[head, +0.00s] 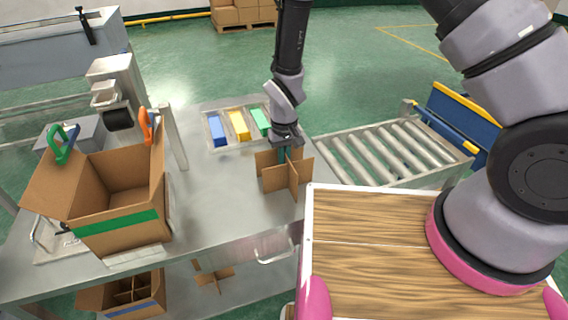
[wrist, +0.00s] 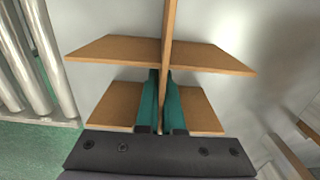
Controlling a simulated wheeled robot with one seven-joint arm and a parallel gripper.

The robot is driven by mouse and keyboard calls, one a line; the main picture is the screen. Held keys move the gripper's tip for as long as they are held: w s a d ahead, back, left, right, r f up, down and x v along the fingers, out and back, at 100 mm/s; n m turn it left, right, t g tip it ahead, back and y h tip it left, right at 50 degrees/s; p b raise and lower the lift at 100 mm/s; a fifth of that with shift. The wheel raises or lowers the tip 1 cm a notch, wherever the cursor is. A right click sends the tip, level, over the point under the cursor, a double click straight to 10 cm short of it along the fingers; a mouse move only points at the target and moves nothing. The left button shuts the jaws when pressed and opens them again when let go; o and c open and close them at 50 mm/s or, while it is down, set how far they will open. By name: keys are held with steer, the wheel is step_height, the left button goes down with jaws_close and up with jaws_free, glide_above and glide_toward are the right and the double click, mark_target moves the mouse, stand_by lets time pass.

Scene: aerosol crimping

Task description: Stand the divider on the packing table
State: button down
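The divider (head: 272,178) is a brown cardboard cross of interlocked panels, upright at the right end of the steel packing table (head: 215,200), near its front edge. I cannot tell whether its lower edge touches the tabletop. My gripper (head: 285,154) points down from above with its green fingers on the divider. In the wrist view the two fingers (wrist: 161,105) close on both faces of one panel of the divider (wrist: 110,48), with no clear gap.
An open carton (head: 115,215) with a green stripe stands on the table's left. Blue, yellow and green blocks lie in a tray (head: 207,135) at the back. A roller conveyor (head: 385,155) adjoins on the right. Below are another divider (head: 213,275) and a partitioned box (head: 150,305).

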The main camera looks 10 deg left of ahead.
steer(key=c, duration=1.5)
jaws_free()
steer(key=shift+f, duration=0.15)
steer(key=o, duration=0.4)
steer(key=shift+o, duration=0.2)
